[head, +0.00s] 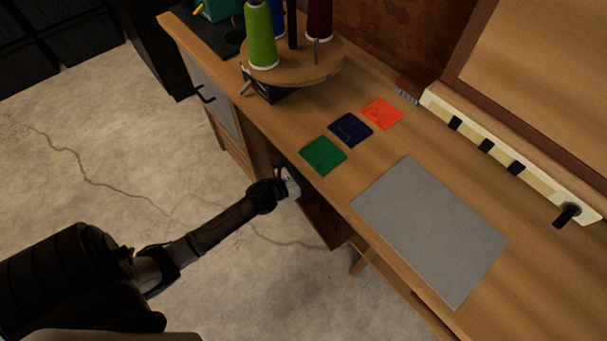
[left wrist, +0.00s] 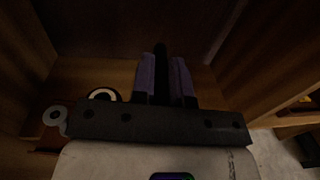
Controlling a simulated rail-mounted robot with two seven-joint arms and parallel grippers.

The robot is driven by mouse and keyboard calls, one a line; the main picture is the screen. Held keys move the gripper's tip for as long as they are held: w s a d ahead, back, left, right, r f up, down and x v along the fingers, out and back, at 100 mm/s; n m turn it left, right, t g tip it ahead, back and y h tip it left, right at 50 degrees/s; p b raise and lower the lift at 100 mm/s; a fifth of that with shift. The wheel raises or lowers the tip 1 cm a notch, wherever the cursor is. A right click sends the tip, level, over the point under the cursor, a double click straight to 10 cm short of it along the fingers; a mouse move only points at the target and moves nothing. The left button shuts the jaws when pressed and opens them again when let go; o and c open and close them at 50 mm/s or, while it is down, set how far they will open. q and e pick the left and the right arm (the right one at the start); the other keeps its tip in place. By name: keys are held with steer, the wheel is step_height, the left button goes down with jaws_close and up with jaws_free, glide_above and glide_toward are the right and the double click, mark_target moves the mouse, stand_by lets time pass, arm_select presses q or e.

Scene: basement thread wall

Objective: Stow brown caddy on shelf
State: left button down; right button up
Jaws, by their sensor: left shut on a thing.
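My left gripper (head: 289,184) reaches in under the front edge of the worktop in the head view, and its fingertips are hidden there. In the left wrist view its purple-padded fingers (left wrist: 163,80) are shut on a dark upright bar, apparently the caddy's handle (left wrist: 160,52), inside a wooden compartment. A reddish-brown piece, apparently part of the brown caddy (left wrist: 48,141), shows at the lower left beside ring-shaped ends. The gripper body hides most of it. The shelf space (left wrist: 75,75) has wooden sides and is dark at the back. My right gripper is not in view.
The worktop (head: 380,160) above carries green, navy and orange squares, a grey mat (head: 430,231) and a round thread stand (head: 300,68) with cones. A drawer unit (head: 211,100) stands left of the opening. The cracked floor in front is clear.

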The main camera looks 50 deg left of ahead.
arm_select(q)
steer(key=shift+w+b, duration=0.4)
steer(key=shift+w, duration=1.55)
steer(key=w+f+b, duration=0.1)
steer(key=w+b, duration=0.2)
steer(key=w, duration=0.5)
steer(key=shift+d, duration=0.15)
steer(key=shift+s+f, duration=0.1)
steer(key=shift+f, duration=0.05)
steer(key=c, duration=1.1)
jaws_free()
steer(key=shift+o, duration=0.2)
steer(key=shift+f, duration=0.1)
